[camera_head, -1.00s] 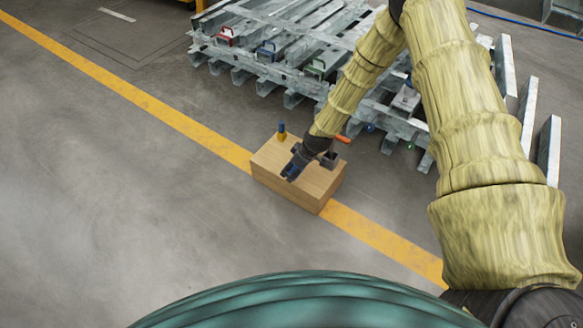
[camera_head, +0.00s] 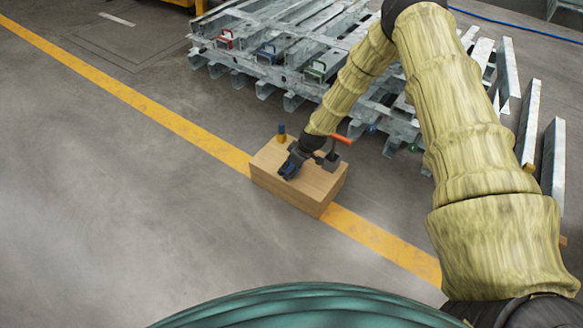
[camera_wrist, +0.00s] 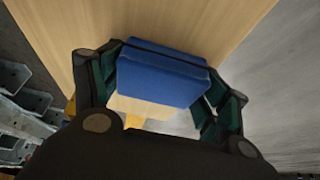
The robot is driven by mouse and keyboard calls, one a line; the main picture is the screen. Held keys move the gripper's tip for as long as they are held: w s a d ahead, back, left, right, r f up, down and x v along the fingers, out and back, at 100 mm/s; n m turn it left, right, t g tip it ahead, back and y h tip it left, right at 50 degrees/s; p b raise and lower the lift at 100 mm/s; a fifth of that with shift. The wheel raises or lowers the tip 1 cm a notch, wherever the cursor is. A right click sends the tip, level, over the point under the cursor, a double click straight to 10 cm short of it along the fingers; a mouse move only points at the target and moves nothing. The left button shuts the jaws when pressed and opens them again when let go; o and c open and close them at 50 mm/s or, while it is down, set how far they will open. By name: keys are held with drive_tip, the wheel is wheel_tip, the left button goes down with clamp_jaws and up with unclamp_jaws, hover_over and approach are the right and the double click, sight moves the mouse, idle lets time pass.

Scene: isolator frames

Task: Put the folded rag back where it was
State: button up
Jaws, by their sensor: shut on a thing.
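The folded rag is a small blue block-like bundle (camera_wrist: 162,76) between my gripper's fingers in the wrist view. It also shows as a dark blue patch (camera_head: 289,168) at the gripper's tip in the head view. My gripper (camera_wrist: 160,85) is shut on the rag, with a finger on its left and right sides. The gripper (camera_head: 293,165) is over the left part of a wooden box top (camera_head: 318,184). I cannot tell whether the rag touches the wood.
A small blue and yellow item (camera_head: 281,133) stands at the box's back left corner. A mallet-like tool with an orange handle (camera_head: 342,139) is close right of my gripper. A galvanised metal frame stack (camera_head: 300,78) lies behind. The floor at left is clear.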

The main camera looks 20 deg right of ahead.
drive_tip(key=shift+o, duration=0.2)
drive_tip(key=shift+s+d+f, duration=0.1)
drive_tip(key=shift+f, duration=0.4)
drive_tip(key=shift+c, duration=0.7)
drive_tip(key=o, duration=1)
drive_tip(key=shift+f, duration=0.15)
drive_tip(key=shift+o, duration=0.9)
drive_tip(key=shift+f, duration=0.15)
drive_tip(key=shift+r, duration=0.2)
drive_tip(key=shift+r, duration=0.35)
drive_tip(key=p+v, duration=0.4)
drive_tip(key=v, duration=0.8)
drive_tip(key=shift+r+p, duration=0.25)
drive_tip(key=shift+p, duration=0.1)
